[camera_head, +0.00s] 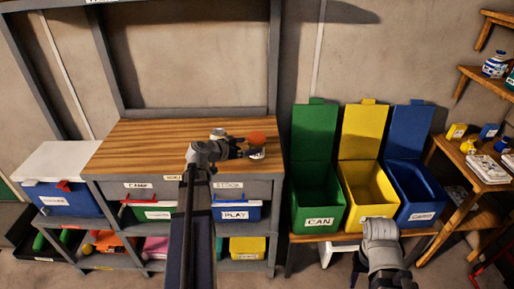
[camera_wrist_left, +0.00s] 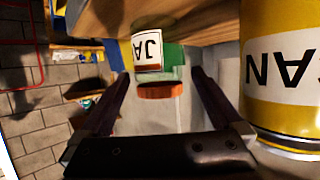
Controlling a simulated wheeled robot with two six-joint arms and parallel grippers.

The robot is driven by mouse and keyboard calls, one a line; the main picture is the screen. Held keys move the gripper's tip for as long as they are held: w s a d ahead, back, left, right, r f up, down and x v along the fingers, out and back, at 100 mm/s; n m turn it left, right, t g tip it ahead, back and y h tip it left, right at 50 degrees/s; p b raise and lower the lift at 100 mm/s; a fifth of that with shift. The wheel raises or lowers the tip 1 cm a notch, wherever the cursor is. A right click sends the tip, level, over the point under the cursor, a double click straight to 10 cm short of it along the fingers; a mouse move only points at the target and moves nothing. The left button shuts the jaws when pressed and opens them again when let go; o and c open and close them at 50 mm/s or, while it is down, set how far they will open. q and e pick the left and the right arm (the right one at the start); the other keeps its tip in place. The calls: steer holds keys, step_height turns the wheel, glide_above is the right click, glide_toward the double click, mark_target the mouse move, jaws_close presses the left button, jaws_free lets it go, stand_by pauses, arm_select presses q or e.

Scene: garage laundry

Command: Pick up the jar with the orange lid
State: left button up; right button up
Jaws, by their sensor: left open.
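The jar with the orange lid (camera_head: 256,137) stands on the wooden workbench top, its body partly hidden by my gripper in the head view. In the left wrist view, which is upside down, the orange lid (camera_wrist_left: 160,91) appears between the finger tips, with the jar's white label (camera_wrist_left: 147,48) above it in the picture. My left gripper (camera_head: 240,150) is open over the bench at the jar. In the wrist view its fingers (camera_wrist_left: 160,78) are on either side of the lid; I cannot tell whether they touch it. My right arm shows at lower right in the head view, without clear fingers.
A yellow can (camera_wrist_left: 288,95) with a white label stands close beside the left gripper; its top (camera_head: 217,133) shows in the head view. Green (camera_head: 318,205), yellow (camera_head: 368,190) and blue (camera_head: 414,190) open bins stand right of the bench (camera_head: 135,148). The bench's left part is clear.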

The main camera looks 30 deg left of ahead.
arm_select(q)
steer(key=b+x, duration=0.2)
steer(key=x, duration=0.2)
steer(key=shift+w+d+f, duration=0.1)
steer(key=shift+d+f, duration=0.05)
steer(key=shift+f, duration=0.1)
steer(key=shift+w+d, duration=0.1)
steer(key=shift+w, duration=0.3)
steer(key=shift+c, duration=0.2)
steer(key=c, duration=1.3)
steer(key=shift+o, duration=0.2)
step_height(320, 180, up, 10)
steer(key=p, duration=1)
